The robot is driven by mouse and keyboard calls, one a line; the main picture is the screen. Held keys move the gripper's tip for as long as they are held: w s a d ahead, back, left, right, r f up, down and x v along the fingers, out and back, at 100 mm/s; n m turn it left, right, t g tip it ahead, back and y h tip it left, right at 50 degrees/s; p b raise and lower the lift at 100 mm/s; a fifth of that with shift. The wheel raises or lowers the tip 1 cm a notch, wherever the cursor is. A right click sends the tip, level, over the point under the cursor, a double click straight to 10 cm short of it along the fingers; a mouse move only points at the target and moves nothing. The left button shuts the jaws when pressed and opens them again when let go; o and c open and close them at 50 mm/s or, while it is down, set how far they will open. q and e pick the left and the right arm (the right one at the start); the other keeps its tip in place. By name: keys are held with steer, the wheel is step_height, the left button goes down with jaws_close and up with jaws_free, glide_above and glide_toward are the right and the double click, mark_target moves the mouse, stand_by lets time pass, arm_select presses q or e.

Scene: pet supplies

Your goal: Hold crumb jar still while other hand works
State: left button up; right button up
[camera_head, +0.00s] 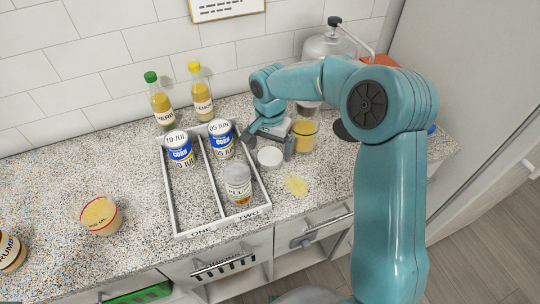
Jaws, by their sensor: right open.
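A jar with a partly cut-off label reading "RUMB" (11,252) stands at the far left edge of the counter, cut by the picture's edge. My right gripper (268,142) is open, far to the right of it. Its fingers are above the counter, just behind a small round white-topped item (270,157) and beside a clear jar with yellow contents (303,134). My arm partly hides that clear jar. I cannot tell whether the fingers touch either one. My left gripper is out of view.
A yellow-filled tub (101,215) stands left. Two bottles (160,104) stand behind the tray.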

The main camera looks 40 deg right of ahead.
mark_target(270, 156)
step_height(270, 156, down, 2)
steer(key=shift+f, duration=0.25)
steer(key=c, duration=1.1)
steer(key=shift+w+r, duration=0.1)
steer(key=shift+r, duration=0.05)
step_height(270, 156, up, 20)
